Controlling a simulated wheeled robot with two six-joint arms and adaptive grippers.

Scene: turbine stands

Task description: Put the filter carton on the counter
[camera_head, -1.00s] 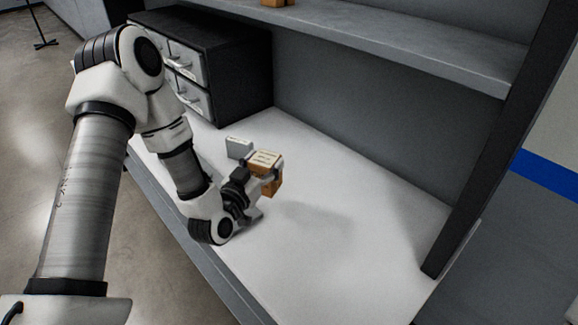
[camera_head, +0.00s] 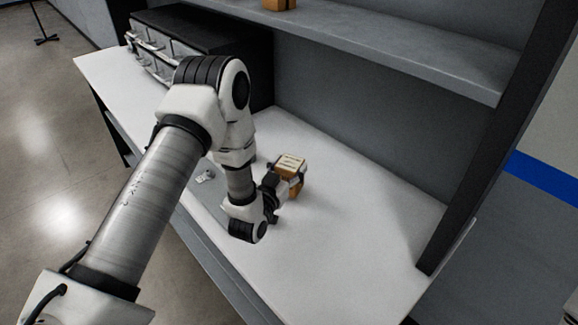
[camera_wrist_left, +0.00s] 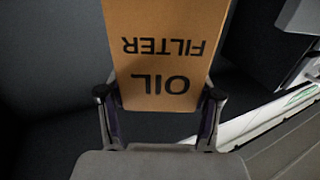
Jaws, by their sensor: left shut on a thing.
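The filter carton (camera_head: 292,164) is a small orange-brown box with a pale top. It sits between the fingers of my left gripper (camera_head: 284,179), which is shut on it. In the left wrist view the carton (camera_wrist_left: 164,55) reads "OIL FILTER" upside down, with a finger on each side of its near end. The white counter (camera_head: 345,235) lies below the carton. I cannot tell whether the carton's underside touches it. My right gripper is not in view.
A dark drawer cabinet (camera_head: 215,30) stands at the back left of the counter. A grey shelf (camera_head: 400,50) runs above, with another orange box (camera_head: 279,4) on it. A dark post (camera_head: 480,165) stands at the right. The counter's right part is clear.

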